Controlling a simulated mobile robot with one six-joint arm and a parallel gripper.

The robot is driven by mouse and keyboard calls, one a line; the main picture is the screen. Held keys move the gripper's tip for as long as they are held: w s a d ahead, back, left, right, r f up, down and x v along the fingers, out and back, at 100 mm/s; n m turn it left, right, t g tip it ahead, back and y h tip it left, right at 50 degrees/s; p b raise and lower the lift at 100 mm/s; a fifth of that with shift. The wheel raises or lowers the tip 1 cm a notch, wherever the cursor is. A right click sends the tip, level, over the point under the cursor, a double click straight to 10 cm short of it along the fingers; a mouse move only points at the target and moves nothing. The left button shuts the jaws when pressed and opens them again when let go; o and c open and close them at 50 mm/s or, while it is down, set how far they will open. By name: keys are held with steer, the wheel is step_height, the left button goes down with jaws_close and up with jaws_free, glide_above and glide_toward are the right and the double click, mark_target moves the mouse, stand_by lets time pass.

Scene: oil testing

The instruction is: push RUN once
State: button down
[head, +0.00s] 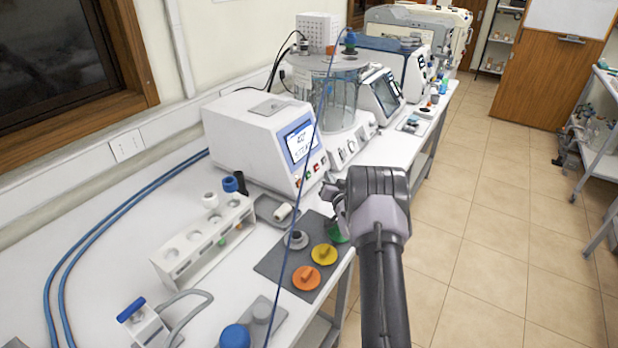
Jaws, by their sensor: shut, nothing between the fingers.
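A white test machine (250,135) with a lit blue-and-white screen (299,140) stands on the bench left of centre. A row of small coloured buttons (312,170), with red and green among them, sits below the screen on its front panel. Their labels are too small to read, so I cannot tell which is RUN. My gripper (334,193) is shut and empty, just right of the button row. Its fingers point left toward the panel. It looks apart from the buttons, but the exact gap cannot be told.
A dark mat (270,262) with orange (306,278), yellow (324,254) and green pieces lies below my gripper. A white rack (205,240) stands to the left. A glass bath (340,100) stands behind the machine. A thin blue cable crosses the view.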

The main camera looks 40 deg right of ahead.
mark_target(309, 175)
steer(key=w+f+b, duration=0.1)
steer(key=w+a+f+b, duration=0.1)
steer(key=w, duration=0.1)
steer(key=shift+a, duration=0.2)
steer(key=shift+w+a+r+b, duration=0.1)
steer(key=shift+w+a+b, duration=0.1)
steer(key=shift+w+b, duration=0.35)
steer(key=shift+w, duration=0.15)
stand_by(1.4)
steer(key=shift+w+a+f+b, duration=0.15)
steer(key=shift+w+f+b, duration=0.1)
steer(key=shift+b, duration=0.45)
steer(key=shift+r, duration=0.1)
